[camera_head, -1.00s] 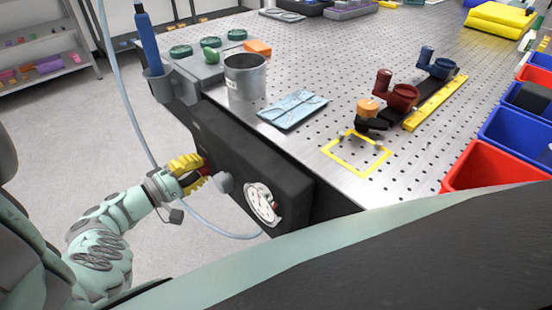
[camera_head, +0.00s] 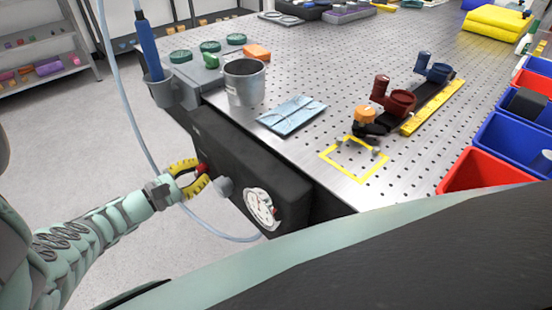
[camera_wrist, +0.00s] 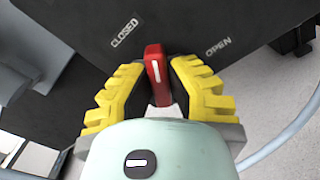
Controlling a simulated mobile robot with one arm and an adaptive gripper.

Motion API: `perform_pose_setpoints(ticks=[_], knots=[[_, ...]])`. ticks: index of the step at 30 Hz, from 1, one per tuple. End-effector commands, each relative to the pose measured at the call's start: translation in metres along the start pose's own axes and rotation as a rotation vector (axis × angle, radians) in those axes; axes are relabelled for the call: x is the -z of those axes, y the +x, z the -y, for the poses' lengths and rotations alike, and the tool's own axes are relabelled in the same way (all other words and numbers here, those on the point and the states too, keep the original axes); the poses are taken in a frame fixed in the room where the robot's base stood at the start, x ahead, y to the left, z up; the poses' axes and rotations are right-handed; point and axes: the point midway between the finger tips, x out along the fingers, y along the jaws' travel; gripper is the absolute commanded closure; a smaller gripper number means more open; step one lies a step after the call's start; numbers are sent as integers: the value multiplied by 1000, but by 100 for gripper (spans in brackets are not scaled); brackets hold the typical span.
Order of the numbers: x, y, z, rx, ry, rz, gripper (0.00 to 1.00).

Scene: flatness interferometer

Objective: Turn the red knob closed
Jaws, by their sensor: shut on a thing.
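The red knob (camera_wrist: 157,72) is a flat red handle with a white line on the side of the black panel (camera_wrist: 185,22). In the wrist view it stands nearly upright, between the CLOSED label (camera_wrist: 124,33) at upper left and the OPEN label (camera_wrist: 218,47) at right. My gripper (camera_wrist: 158,72) has its yellow fingers on both sides of the knob and is shut on it. In the head view my gripper (camera_head: 200,178) is at the panel's left part, with only a bit of the red knob (camera_head: 202,168) showing.
A round white gauge (camera_head: 261,208) and a grey knob (camera_head: 223,187) sit on the panel right of my gripper. A pale hose (camera_head: 130,110) hangs close by my wrist. The perforated table (camera_head: 330,70) holds a metal cup (camera_head: 244,84) above the panel. Open floor lies left.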

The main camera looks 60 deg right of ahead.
Motion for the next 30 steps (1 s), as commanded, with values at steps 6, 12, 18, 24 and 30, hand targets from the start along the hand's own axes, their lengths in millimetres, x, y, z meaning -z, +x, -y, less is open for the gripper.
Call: perform_pose_setpoints(ticks=[6, 12, 18, 24, 30], knots=[[1, 0, 1, 3, -202, -3, 100], [2, 1, 2, 3, -363, -5, 100], [1, 1, 2, 4, -481, -5, 100], [2, 1, 1, 3, -549, -6, 100], [2, 1, 1, 2, -577, -6, 100]])
